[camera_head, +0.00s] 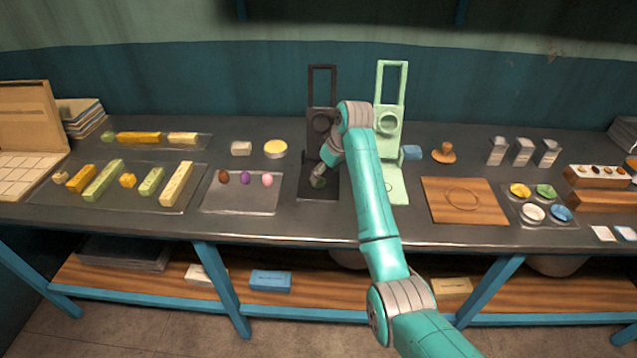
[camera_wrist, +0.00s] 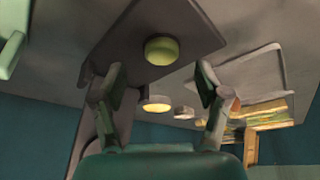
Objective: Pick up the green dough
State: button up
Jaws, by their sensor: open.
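The green dough is a round, flat-topped piece (camera_wrist: 161,50) on the base of the dark stand (camera_wrist: 128,36) in the wrist view. In the head view a small green patch (camera_head: 318,183) shows at the same stand (camera_head: 322,85), partly hidden by my gripper. My gripper (camera_head: 321,172) hangs over the stand's base. In the wrist view my gripper (camera_wrist: 157,88) is open, with its two fingers apart and nothing between them. The dough appears beyond the fingertips, roughly centred between them. I cannot tell the exact gap.
A light green stand (camera_head: 391,80) is close on the right. A tray (camera_head: 240,205) with three small balls lies left. A yellow-topped round tin (camera_head: 275,148) and a pale block (camera_head: 241,148) stand behind it. A wooden board (camera_head: 490,212) lies right.

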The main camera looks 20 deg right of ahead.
aim_at(321, 182)
jog(key=shift+x, duration=1.95)
jog(key=shift+a, duration=0.15)
jog(key=c, duration=1.1)
